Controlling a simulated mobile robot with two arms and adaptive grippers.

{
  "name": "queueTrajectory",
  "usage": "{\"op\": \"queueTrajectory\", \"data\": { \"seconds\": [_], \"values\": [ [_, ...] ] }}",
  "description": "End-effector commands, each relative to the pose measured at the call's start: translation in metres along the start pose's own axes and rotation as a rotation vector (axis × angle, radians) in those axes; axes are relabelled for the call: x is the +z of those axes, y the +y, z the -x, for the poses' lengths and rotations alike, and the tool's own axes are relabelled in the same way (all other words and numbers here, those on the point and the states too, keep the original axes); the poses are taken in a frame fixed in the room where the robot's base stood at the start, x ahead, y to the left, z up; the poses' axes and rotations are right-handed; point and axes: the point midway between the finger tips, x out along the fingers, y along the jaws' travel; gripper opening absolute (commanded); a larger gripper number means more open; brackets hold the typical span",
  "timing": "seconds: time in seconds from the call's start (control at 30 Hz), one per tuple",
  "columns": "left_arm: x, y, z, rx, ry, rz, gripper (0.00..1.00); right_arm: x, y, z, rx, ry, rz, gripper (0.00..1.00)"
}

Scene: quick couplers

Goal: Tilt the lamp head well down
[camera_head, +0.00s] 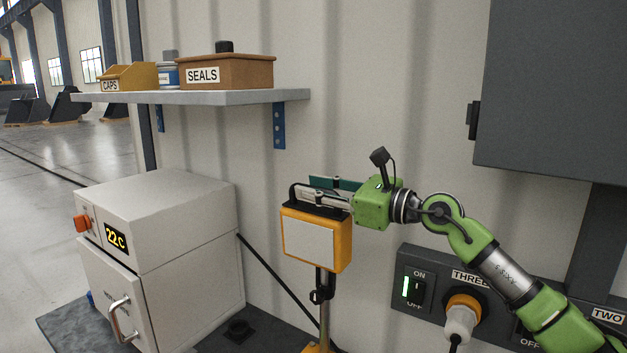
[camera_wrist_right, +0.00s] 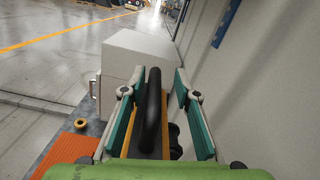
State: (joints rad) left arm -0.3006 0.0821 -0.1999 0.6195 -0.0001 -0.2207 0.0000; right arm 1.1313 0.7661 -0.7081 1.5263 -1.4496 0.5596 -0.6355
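The lamp head (camera_head: 310,239) is an orange box with a pale panel, on a stand. Its panel faces forward and looks close to upright. A dark handle (camera_wrist_right: 152,110) arches from its top. My right gripper (camera_head: 322,190) comes in from the right at the height of the handle. In the right wrist view, its two teal-padded fingers (camera_wrist_right: 158,88) are apart, with the handle between them. A gap shows on the handle's right side; contact on its left is hard to tell. My left gripper is in neither view.
A white oven-like cabinet (camera_head: 160,225) stands left of the lamp. A wall shelf (camera_head: 200,97) with boxes hangs above. A switch panel (camera_head: 402,262) with a plug is at lower right, and a grey wall cabinet (camera_head: 560,90) at upper right.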

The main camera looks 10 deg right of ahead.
Motion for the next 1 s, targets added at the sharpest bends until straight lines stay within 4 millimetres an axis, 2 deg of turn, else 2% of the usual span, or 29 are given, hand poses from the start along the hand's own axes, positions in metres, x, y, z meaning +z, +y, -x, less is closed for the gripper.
{"op": "queueTrajectory", "data": {
  "seconds": [0.33,0.37,0.4,0.47,0.77,1.0],
  "values": [
    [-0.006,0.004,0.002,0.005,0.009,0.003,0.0,-0.001,0.0,-0.005,0.0,0.001,0.0,0.29],
    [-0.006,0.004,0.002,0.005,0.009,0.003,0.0,-0.001,0.0,-0.005,0.0,0.001,0.0,0.24],
    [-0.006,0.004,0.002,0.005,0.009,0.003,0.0,-0.001,0.0,-0.005,0.0,0.001,0.0,0.13],
    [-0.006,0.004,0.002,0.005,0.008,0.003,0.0,-0.001,0.0,-0.004,-0.001,0.001,0.0,0.0],
    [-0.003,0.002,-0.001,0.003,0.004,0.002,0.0,-0.002,0.0,-0.004,-0.003,0.0,0.011,0.0],
    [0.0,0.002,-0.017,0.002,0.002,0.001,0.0,-0.008,0.011,-0.004,-0.002,0.001,0.096,0.0]
  ]
}}
